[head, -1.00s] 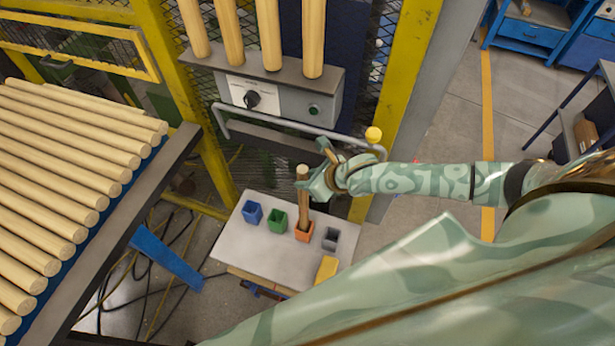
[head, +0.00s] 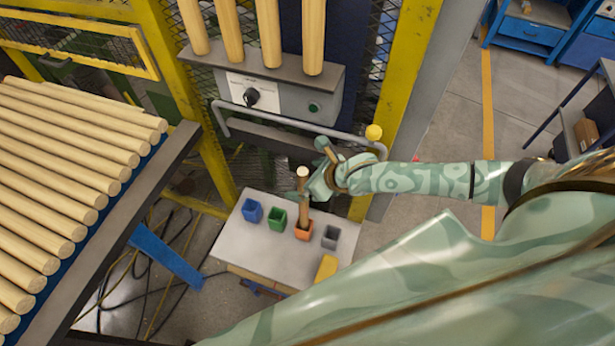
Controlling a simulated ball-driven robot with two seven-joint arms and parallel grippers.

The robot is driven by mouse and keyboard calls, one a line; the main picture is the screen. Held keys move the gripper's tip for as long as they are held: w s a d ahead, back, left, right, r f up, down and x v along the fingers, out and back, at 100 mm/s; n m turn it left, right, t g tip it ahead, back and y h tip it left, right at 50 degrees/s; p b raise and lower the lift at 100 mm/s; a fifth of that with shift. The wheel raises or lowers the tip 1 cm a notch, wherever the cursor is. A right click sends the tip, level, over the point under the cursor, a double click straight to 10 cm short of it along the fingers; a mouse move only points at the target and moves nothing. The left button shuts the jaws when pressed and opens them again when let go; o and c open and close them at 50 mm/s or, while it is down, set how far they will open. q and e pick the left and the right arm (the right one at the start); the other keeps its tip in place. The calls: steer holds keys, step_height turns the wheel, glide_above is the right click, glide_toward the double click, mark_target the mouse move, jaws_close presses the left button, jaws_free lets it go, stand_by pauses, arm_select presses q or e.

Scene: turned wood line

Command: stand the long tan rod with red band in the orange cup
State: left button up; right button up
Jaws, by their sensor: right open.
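The long tan rod (head: 304,205) stands nearly upright with its lower end inside the orange cup (head: 303,232). Its pale top end points up toward me; I cannot make out the red band. The orange cup stands on a small white table. My right gripper (head: 316,183) is open, just to the right of the rod's upper part; whether a finger still touches the rod I cannot tell. My left gripper is not in view.
On the white table (head: 245,255) a blue cup (head: 252,211) and a green cup (head: 277,219) stand left of the orange one. A grey cup (head: 331,237) and a yellow block (head: 326,268) are to the right. A grey rail (head: 300,127) runs behind.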

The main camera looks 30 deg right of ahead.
stand_by(0.7)
steer(key=v, duration=1.6)
steer(key=shift+s+r, duration=0.1)
steer(key=shift+r, duration=0.05)
steer(key=p+v, duration=0.7)
steer(key=v, duration=0.2)
steer(key=shift+p, duration=0.4)
stand_by(0.9)
